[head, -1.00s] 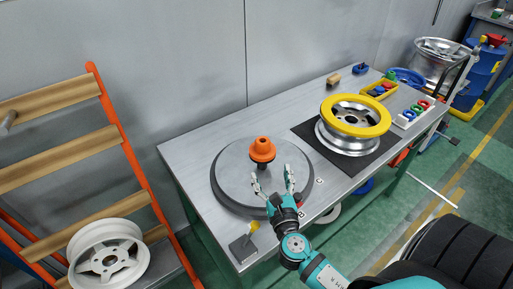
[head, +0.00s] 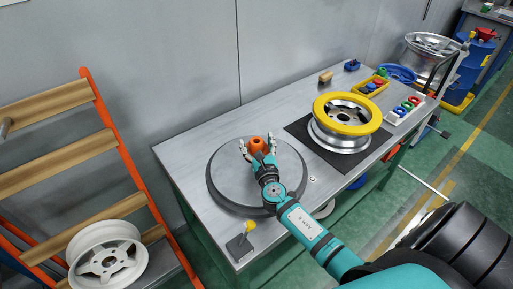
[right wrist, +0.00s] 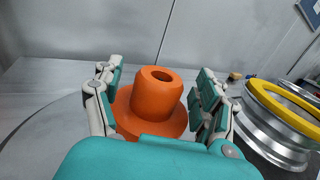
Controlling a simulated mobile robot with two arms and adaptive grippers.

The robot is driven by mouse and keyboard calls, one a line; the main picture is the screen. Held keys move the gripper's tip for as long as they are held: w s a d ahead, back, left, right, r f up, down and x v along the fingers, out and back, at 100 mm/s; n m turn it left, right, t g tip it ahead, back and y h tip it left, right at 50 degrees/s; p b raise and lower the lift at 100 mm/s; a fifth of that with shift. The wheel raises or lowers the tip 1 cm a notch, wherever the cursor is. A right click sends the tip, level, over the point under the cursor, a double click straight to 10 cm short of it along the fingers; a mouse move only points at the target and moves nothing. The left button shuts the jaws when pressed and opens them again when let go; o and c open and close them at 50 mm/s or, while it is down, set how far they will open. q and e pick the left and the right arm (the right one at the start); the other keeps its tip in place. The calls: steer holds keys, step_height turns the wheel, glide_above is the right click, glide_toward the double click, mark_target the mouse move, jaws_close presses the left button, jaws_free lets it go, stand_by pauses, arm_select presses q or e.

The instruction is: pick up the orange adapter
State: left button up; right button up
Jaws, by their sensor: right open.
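The orange adapter (head: 257,145) stands upright on the round grey turntable (head: 222,190) on the workbench. In the right wrist view the adapter (right wrist: 156,94) shows as a stepped cone with a wide flange and a hole in its top. My right gripper (head: 257,148) is open, with one finger on each side of the adapter; in the right wrist view its fingers (right wrist: 158,100) flank it with small gaps. My palm hides the lower front of the flange. My left gripper is not in view.
A silver wheel with a yellow ring (head: 345,117) lies on a black mat to the right. A small block with a yellow knob (head: 241,244) sits at the bench's front left corner. A white wheel (head: 106,258) rests on the rack at left.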

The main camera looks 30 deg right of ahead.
steer(key=c, duration=1.4)
